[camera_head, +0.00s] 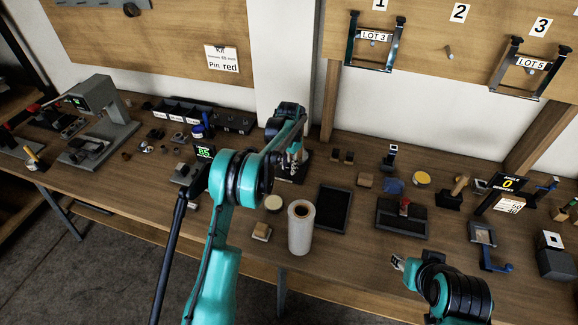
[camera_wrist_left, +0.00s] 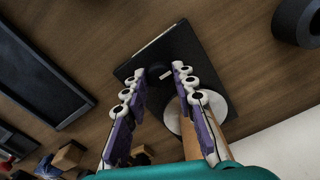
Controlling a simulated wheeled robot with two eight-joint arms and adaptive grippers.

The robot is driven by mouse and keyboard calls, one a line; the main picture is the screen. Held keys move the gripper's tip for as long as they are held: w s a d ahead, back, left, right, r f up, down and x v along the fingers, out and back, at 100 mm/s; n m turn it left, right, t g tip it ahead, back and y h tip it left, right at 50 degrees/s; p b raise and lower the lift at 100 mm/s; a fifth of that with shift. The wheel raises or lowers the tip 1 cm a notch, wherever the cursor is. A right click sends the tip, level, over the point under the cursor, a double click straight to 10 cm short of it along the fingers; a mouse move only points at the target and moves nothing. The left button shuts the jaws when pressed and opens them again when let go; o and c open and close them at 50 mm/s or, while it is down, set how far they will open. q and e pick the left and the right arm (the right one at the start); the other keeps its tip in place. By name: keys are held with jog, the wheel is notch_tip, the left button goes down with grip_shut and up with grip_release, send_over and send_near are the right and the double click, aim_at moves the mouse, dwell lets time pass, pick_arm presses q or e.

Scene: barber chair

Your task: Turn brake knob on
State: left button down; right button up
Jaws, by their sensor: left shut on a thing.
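In the left wrist view a black plate (camera_wrist_left: 180,45) lies on the wooden bench with a small dark round knob (camera_wrist_left: 158,72) on it, which looks like the brake knob. My left gripper (camera_wrist_left: 160,75) has its purple and white fingers on both sides of this knob, shut on it. A pale disc (camera_wrist_left: 215,107) sits partly behind the right finger. In the head view my left gripper (camera_head: 293,155) points down at the dark device (camera_head: 290,172), and the arm and gripper hide most of it, including the knob. My right gripper (camera_head: 398,263) is low at the bench's front edge; its opening is unclear.
A white roll (camera_head: 301,228) stands at the bench's front, with a black tray (camera_head: 334,208) to its right. A small green-lit display (camera_head: 205,151) is left of the left gripper. Several small blocks and tools fill the right side of the bench.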

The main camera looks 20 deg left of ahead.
aim_at(289, 168)
pick_arm(q)
jog(key=c, duration=1.2)
grip_release()
jog(key=shift+r, duration=0.1)
notch_tip(289, 168, up, 12)
